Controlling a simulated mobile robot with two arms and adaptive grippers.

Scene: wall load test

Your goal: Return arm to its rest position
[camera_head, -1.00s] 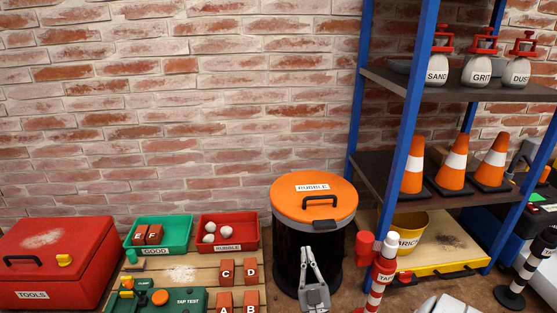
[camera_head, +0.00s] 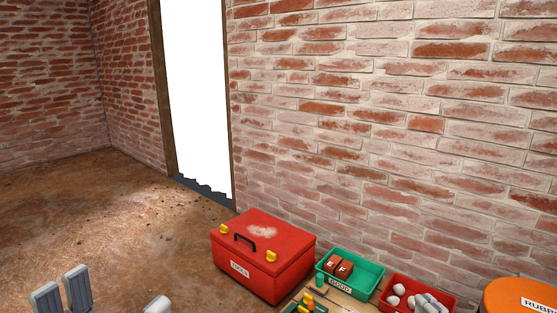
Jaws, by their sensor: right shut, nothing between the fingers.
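My left gripper (camera_head: 62,291) shows at the bottom left. Its two grey fingers stand apart with only brown floor visible between them. The rest of both arms is mostly below the picture edge.
A red tools box (camera_head: 262,257) stands by the wall. Right of it are a green bin (camera_head: 365,280) with bricks E and F, a red bin (camera_head: 440,298) with white lumps, and an orange-lidded rubble bin (camera_head: 510,298). A bright doorway (camera_head: 195,90) and open floor (camera_head: 110,220) lie left.

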